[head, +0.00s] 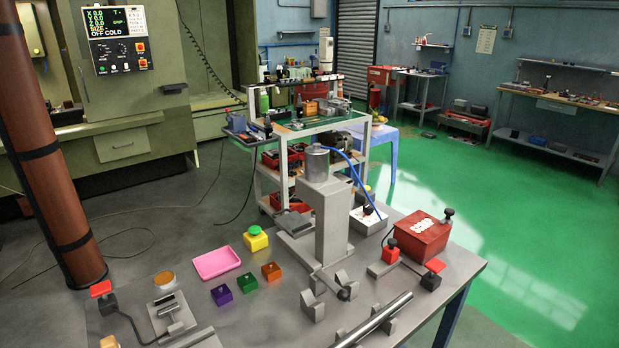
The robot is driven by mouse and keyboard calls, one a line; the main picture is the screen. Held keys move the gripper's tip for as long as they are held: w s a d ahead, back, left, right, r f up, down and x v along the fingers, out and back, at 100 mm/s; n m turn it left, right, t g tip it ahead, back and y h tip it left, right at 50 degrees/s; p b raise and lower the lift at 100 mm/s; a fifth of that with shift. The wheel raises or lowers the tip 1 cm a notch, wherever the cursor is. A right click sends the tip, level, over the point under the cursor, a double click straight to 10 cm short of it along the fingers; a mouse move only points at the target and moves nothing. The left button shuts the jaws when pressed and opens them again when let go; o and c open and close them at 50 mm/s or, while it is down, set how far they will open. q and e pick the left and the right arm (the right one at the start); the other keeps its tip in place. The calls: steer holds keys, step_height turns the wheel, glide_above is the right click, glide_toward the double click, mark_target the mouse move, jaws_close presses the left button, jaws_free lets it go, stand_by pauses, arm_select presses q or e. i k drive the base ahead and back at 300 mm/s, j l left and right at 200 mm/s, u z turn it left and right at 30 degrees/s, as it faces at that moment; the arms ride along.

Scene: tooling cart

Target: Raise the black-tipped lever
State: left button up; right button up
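A lever with a dark round tip (344,294) slopes down and forward from the base of a grey upright press-like stand (333,222) on the workbench. A second short lever with a black tip (368,210) sticks up from a small light-coloured box (366,222) behind the stand. I cannot tell from the picture alone which of these is the black-tipped lever. A black knob (448,212) also shows by the red scrap box (416,238). Neither of my grippers is in view.
The workbench (390,289) also holds red-tipped clamps (434,265), a metal bar (374,321), a pink tray (216,262), small coloured blocks (247,282) and a green-topped yellow button (255,238). A brown post (50,150) stands left.

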mark_target(342, 295)
steer(key=k+l+u, duration=0.15)
steer(key=l+u, duration=0.15)
steer(key=k+l+u, duration=0.35)
steer(key=l, duration=0.15)
steer(key=k+l+u, duration=0.1)
steer(key=l+u, duration=0.2)
